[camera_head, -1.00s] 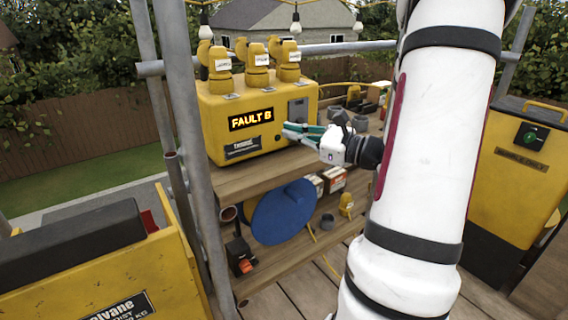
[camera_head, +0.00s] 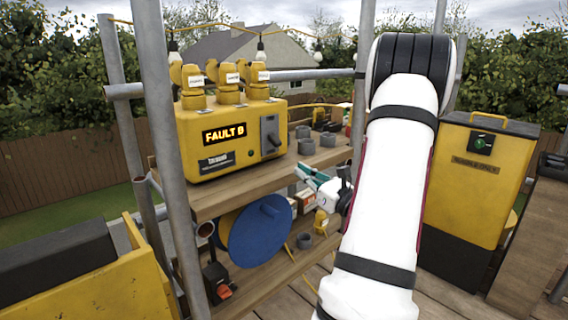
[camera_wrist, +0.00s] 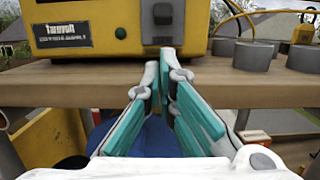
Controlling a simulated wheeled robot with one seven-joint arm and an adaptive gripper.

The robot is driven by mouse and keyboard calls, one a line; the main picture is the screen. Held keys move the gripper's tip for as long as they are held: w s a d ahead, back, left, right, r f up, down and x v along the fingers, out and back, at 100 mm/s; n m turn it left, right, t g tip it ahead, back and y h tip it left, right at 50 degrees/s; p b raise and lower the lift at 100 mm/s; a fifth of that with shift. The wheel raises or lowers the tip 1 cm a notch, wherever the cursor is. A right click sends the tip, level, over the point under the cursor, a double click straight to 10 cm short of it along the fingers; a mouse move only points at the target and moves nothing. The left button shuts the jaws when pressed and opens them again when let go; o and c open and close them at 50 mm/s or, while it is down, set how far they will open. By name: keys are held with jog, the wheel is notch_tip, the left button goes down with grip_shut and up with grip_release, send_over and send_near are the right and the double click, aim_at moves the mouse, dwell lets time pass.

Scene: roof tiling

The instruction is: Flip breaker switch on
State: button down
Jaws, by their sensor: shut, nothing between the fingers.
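The yellow breaker box (camera_head: 235,150) stands on the upper wooden shelf, its lit display (camera_head: 224,133) reading "FAULT B". The breaker switch (camera_head: 270,134) is a dark lever on a grey plate at the right of the box's front. In the wrist view the lower part of the switch (camera_wrist: 162,14) shows at the top, cut off by the frame edge. My gripper (camera_head: 304,171) has green-padded fingers and is shut and empty. It is in front of the shelf edge, below and right of the switch, apart from it. In the wrist view the fingertips (camera_wrist: 166,75) point at the shelf edge.
The wooden shelf (camera_head: 228,200) runs just ahead of my fingers. Grey round pieces (camera_head: 306,146) stand right of the box. A blue disc (camera_head: 258,232) hangs below the shelf. A scaffold pole (camera_head: 170,150) stands at the left. A yellow cabinet (camera_head: 470,190) is at the right.

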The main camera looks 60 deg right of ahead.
aim_at(279, 144)
jog(key=b+x, duration=0.2)
jog(key=x, duration=0.7)
jog(key=shift+w+d+b, duration=0.1)
jog(key=shift+w+b, duration=0.2)
jog(key=shift+w, duration=0.1)
jog(key=shift+s+r+g+y+p, duration=0.4)
jog(key=shift+g+p, duration=0.3)
jog(key=shift+p, duration=1.35)
jog(key=g+p, duration=0.1)
jog(key=p, duration=0.1)
jog(key=r+p, duration=0.1)
jog(key=p, duration=0.1)
jog(key=s+r+g+p, duration=0.1)
jog(key=p, duration=0.1)
jog(key=shift+a+g+p, duration=0.25)
jog(key=shift+g+p, duration=0.05)
jog(key=g+p, duration=0.1)
jog(key=p, duration=0.2)
jog(key=r+g+y+p, duration=0.1)
jog(key=g+p, duration=0.1)
jog(key=p, duration=0.1)
jog(key=shift+s+a+r+p, duration=0.1)
jog(key=shift+s+r+p, duration=0.25)
jog(key=shift+p, duration=0.05)
jog(key=shift+s+g+p, duration=0.1)
jog(key=shift+g+p, duration=0.2)
jog(key=shift+p, duration=0.15)
jog(key=shift+f+b, duration=0.35)
jog(key=shift+r, duration=0.15)
